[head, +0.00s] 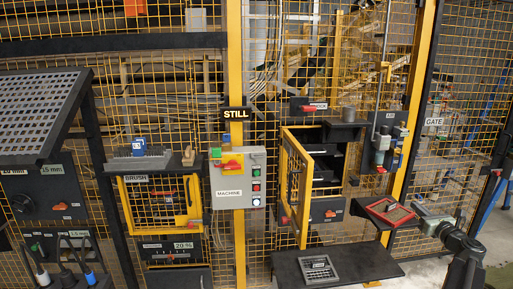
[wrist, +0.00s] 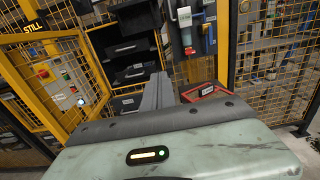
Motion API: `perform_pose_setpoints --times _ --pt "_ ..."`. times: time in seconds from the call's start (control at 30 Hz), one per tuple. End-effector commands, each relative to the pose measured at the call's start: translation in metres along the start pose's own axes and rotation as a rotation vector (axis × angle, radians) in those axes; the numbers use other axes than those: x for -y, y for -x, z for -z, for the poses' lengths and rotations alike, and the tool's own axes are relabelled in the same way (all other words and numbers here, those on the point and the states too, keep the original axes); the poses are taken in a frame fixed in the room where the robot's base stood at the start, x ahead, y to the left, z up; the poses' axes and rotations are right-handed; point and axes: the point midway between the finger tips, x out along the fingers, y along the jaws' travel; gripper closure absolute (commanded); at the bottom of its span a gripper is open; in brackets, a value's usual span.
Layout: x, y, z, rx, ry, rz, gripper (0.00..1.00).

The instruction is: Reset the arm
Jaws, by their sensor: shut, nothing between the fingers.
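My arm reaches in from the lower right of the head view, and my gripper (head: 419,209) points up and left, close to a red-rimmed tray (head: 367,209). In the wrist view my gripper's grey fingers (wrist: 158,92) are together with nothing between them. The red tray (wrist: 192,97) shows just right of the fingers there. I cannot tell how far apart the gripper and the tray are.
A yellow-framed mesh door (head: 285,190) stands open before dark shelves (head: 320,165). A black table (head: 370,265) with a grey grid plate (head: 318,269) is below. A grey control box (head: 254,185) hangs on the fence post. A GATE sign (head: 434,122) is at the right.

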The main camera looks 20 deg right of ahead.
Motion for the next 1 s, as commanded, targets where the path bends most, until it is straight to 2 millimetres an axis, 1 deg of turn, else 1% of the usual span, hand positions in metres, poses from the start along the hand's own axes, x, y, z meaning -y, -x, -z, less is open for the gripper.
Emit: perform_pose_setpoints --times 0.07,0.1,0.23,0.37,0.47,0.57,0.67,0.77,0.8,0.87,0.9,0.97,1.0 --pt "-0.001 -0.001 0.0 -0.001 0.002 -0.002 1.0" --pt "-0.01 -0.005 0.002 -0.009 0.019 -0.017 1.0" --pt "-0.027 -0.012 0.008 -0.033 0.07 -0.049 1.0" --pt "-0.049 -0.021 0.015 -0.059 0.13 -0.091 1.0" --pt "-0.073 -0.03 0.022 -0.084 0.191 -0.136 1.0" --pt "-0.103 -0.04 0.032 -0.114 0.271 -0.196 1.0" --pt "-0.139 -0.049 0.043 -0.145 0.366 -0.268 1.0" --pt "-0.186 -0.058 0.059 -0.18 0.491 -0.366 1.0" --pt "-0.209 -0.061 0.066 -0.194 0.553 -0.418 1.0" --pt "-0.249 -0.064 0.08 -0.215 0.663 -0.51 1.0" --pt "-0.278 -0.064 0.091 -0.228 0.747 -0.58 1.0" --pt "-0.321 -0.061 0.107 -0.24 0.878 -0.693 1.0" --pt "-0.35 -0.057 0.118 -0.245 0.969 -0.773 1.0"
